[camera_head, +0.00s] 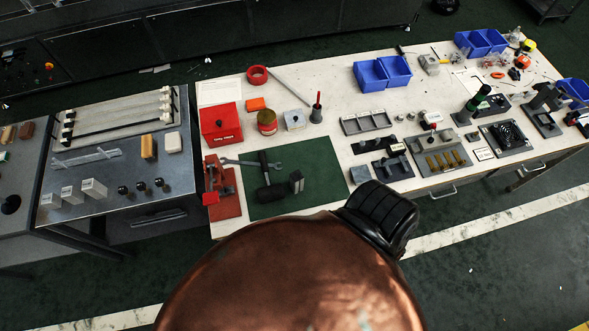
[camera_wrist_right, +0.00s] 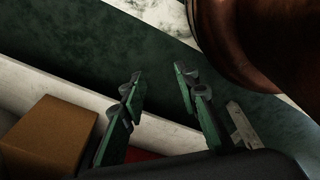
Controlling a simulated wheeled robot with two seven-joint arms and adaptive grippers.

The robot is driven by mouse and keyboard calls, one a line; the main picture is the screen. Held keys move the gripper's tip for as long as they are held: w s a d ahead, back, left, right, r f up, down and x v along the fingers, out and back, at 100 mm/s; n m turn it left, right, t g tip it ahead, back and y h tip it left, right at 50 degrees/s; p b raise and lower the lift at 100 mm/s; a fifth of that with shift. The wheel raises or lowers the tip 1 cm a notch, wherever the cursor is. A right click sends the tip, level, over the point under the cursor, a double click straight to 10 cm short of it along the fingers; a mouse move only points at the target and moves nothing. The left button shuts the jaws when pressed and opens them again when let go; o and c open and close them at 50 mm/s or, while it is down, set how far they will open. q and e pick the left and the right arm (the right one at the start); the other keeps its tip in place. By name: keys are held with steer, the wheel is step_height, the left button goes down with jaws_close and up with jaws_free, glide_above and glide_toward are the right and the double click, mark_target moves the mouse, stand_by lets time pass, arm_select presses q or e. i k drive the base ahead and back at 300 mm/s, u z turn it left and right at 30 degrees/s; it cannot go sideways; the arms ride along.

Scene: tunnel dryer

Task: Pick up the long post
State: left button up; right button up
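I cannot tell for certain which thing is the long post. In the head view, a thin grey rod (camera_head: 290,88) lies slantwise on the white bench near a red tape ring. A tray (camera_head: 428,167) holding several short brass pegs (camera_head: 443,160) stands further right on the bench. My right gripper (camera_wrist_right: 160,78) shows in the right wrist view, its two green-padded fingers apart and nothing between them. Dark green floor and a pale edge lie beyond the fingers. My left gripper is not in view.
The white bench (camera_head: 340,75) is crowded with tools, blue bins (camera_head: 383,73) and a red box (camera_head: 221,125). A green mat (camera_head: 325,185) holds a hammer (camera_head: 268,178). A metal table (camera_head: 185,175) stands left. In the wrist view, an orange-brown box (camera_wrist_right: 48,140) sits close to the fingers.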

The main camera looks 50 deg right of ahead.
mark_target(297, 186)
steer(key=z, duration=1.55)
